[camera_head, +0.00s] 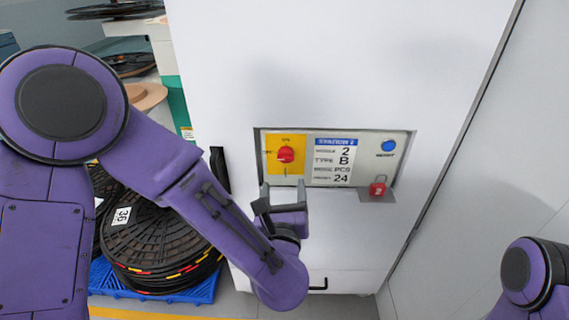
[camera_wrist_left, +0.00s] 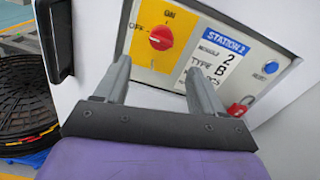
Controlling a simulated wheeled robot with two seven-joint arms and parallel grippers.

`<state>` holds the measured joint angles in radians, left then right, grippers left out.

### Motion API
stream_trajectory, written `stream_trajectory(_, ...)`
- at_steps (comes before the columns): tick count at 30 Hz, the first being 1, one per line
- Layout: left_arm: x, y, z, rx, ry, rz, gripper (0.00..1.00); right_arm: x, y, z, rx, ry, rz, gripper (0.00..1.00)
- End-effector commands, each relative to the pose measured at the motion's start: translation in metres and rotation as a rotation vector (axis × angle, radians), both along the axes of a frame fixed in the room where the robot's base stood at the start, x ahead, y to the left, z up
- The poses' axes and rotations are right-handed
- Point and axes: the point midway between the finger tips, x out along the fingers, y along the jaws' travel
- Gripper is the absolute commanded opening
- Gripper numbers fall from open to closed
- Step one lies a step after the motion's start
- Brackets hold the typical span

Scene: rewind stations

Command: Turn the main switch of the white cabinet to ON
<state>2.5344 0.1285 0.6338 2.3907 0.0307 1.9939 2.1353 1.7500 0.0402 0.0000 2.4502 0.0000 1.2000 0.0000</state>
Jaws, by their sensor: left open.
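The white cabinet (camera_head: 345,70) has a recessed panel with the main switch (camera_head: 286,155), a red knob on a yellow plate. In the left wrist view the knob (camera_wrist_left: 161,37) has ON printed above it and OFF to its left. A small light mark on the knob lies on its left side, toward OFF. My left gripper (camera_head: 284,190) is open and empty, just below the yellow plate, apart from the knob. In the left wrist view its fingers (camera_wrist_left: 158,68) stand wide apart, with the knob beyond and between them. My right gripper is out of view.
A blue RESET button (camera_head: 388,146) and a red padlock (camera_head: 378,188) marked 2 are at the panel's right. A station label (camera_head: 333,161) sits between. Black reels (camera_head: 150,245) are stacked on a blue pallet (camera_head: 207,290) at the left. A grey wall stands close on the right.

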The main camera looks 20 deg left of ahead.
Motion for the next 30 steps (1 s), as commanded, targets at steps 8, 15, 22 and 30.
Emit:
stream_trajectory(8,0.039,0.010,0.010,-0.054,-0.033,0.009,0.69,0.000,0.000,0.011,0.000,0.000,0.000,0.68)
stream_trajectory(15,0.086,0.024,0.009,-0.051,-0.030,0.006,0.69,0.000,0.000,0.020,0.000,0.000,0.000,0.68)
stream_trajectory(22,0.101,0.028,0.007,-0.050,-0.029,0.005,0.69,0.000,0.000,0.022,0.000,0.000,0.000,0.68)
stream_trajectory(30,0.101,0.028,0.006,-0.049,-0.029,0.004,0.40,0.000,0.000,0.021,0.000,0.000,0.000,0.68)
